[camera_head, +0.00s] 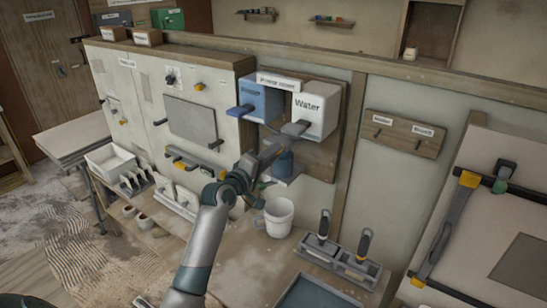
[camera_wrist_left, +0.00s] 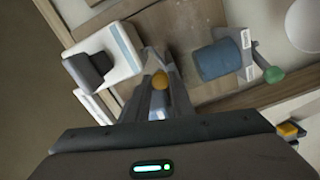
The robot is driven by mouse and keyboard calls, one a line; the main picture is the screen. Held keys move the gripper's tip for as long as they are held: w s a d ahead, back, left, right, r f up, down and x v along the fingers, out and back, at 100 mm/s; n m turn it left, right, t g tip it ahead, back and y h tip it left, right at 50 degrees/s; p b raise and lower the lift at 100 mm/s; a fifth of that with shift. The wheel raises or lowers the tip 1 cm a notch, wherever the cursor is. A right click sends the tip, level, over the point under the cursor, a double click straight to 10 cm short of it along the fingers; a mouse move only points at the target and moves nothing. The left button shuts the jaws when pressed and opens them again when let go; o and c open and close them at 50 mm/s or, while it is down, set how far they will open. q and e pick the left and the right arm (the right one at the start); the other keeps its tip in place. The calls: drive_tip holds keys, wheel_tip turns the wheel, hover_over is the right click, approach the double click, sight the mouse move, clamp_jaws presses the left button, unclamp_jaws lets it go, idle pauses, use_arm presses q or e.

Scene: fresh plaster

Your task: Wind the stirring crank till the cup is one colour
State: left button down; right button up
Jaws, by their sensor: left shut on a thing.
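My left gripper (camera_head: 275,152) reaches up to the wall below the white box marked Water (camera_head: 318,112). The rest of the crank is hidden by the fingers. A blue cup (camera_head: 285,165) sits on the wall just beside the gripper. It also shows in the left wrist view (camera_wrist_left: 217,60), apart from the fingers, with a green knob (camera_wrist_left: 275,75) near it. The cup's inside is not visible. My right gripper is not in view.
A grey rack (camera_head: 340,262) with two handled tools is at the right.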

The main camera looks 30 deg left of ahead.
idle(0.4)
use_arm(q)
drive_tip(key=c, duration=1.5)
unclamp_jaws()
drive_tip(key=shift+r, duration=0.1)
drive_tip(key=shift+c, duration=0.2)
drive_tip(key=shift+s, duration=0.1)
drive_tip(key=s+a+b, duration=0.1)
drive_tip(key=s+b, duration=0.5)
drive_tip(key=s, duration=1.1)
drive_tip(key=shift+a, duration=0.25)
